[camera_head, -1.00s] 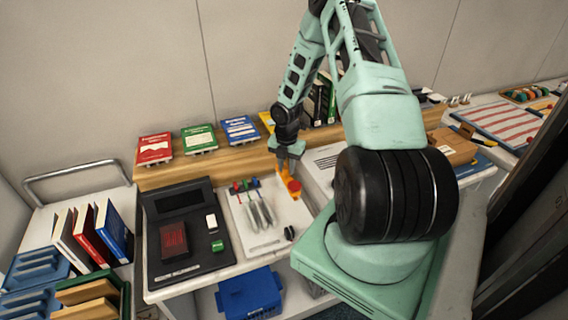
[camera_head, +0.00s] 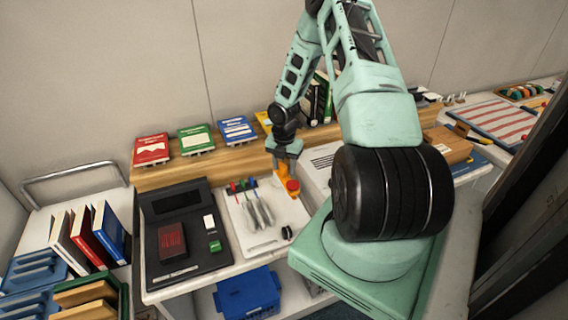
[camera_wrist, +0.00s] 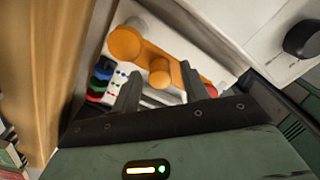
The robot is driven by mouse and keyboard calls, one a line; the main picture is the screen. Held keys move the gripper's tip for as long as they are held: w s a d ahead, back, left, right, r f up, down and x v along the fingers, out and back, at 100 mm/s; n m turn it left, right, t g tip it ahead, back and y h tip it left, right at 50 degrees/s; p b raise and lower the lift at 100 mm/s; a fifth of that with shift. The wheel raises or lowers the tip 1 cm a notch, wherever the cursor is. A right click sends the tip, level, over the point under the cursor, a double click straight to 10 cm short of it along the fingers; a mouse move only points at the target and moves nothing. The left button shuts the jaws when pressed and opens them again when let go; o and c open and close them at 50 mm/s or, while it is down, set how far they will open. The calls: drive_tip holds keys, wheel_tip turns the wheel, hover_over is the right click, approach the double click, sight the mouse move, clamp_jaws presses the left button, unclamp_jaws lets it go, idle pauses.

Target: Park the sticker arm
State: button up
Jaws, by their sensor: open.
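The sticker arm is an orange lever (camera_head: 284,180) with a red round end, at the upper right of a white panel (camera_head: 262,232). In the wrist view the orange lever (camera_wrist: 165,58) lies slantwise, with a round orange knob (camera_wrist: 159,76) standing up at its middle. My gripper (camera_head: 287,157) is above the lever, pointing down. In the wrist view my gripper (camera_wrist: 160,82) is open, with one dark finger on each side of the knob. I cannot tell whether either finger touches it. The lever's far end is partly hidden by a finger.
A black device (camera_head: 183,230) stands to the left. A wooden ledge with booklets (camera_head: 197,139) runs behind. A white box (camera_head: 322,160) is close on the right.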

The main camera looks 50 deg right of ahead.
sight(284, 167)
wheel_tip(284, 167, up, 18)
drive_tip(key=b, duration=0.2)
drive_tip(key=shift+f, duration=0.25)
idle(0.5)
drive_tip(key=a+r+m+b, duration=0.1)
drive_tip(key=a+m+b, duration=0.35)
drive_tip(key=a, duration=2.35)
drive_tip(key=s+a+m+b, duration=0.3)
drive_tip(key=s+a+m, duration=0.5)
drive_tip(key=s+a, duration=1.1)
drive_tip(key=shift+f+y, duration=0.3)
drive_tip(key=shift+f, duration=0.15)
drive_tip(key=shift+m, duration=0.25)
